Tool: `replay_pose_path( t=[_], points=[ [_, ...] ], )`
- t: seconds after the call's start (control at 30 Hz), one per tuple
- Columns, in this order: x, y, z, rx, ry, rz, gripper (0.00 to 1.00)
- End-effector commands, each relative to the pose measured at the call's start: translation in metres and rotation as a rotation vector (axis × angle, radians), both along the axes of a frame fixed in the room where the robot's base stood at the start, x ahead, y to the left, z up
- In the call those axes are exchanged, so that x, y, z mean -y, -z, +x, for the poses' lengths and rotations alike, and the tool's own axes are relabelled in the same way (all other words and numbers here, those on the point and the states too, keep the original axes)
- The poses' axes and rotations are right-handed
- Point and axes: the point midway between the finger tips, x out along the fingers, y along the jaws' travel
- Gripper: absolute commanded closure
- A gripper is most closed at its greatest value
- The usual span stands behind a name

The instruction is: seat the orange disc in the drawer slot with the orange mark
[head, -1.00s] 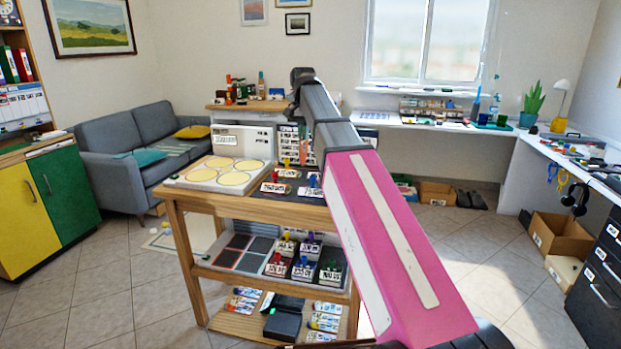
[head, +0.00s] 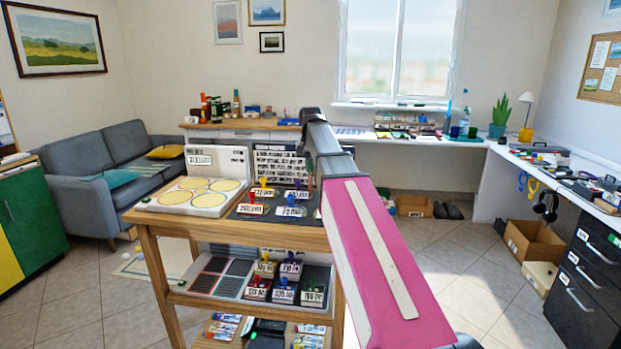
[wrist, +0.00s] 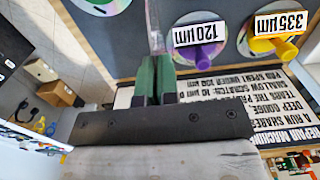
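My gripper (wrist: 156,80) shows in the wrist view with its green fingers close together. Between the fingertips a thin, pinkish, shiny disc (wrist: 156,28) stands edge-on; its colour mark is not clear. Below it, on a dark surface, lie a disc with a purple knob and a 120 µm label (wrist: 201,42) and one with a yellow knob and a 335 µm label (wrist: 272,40). In the head view my pink arm hides most of the gripper. I cannot make out a drawer slot with an orange mark.
The wooden trolley (head: 240,231) carries a white panel with yellow circles (head: 200,195) and labelled discs on top. Lower shelves hold more labelled items. A black drawer unit (head: 585,275) stands at right, near a cardboard box (head: 533,243). Tiled floor between is clear.

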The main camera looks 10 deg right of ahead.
Motion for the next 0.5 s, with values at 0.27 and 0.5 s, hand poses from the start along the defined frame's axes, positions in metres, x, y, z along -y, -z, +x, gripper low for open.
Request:
replay_pose_path(
  t=[0.27, 0.5],
  points=[
    [0.0, 0.033, -0.001, -0.001, 0.0, 0.0, 1.0],
    [0.0, 0.038, 0.0, 0.001, 0.0, 0.0, 1.0]
  ],
)
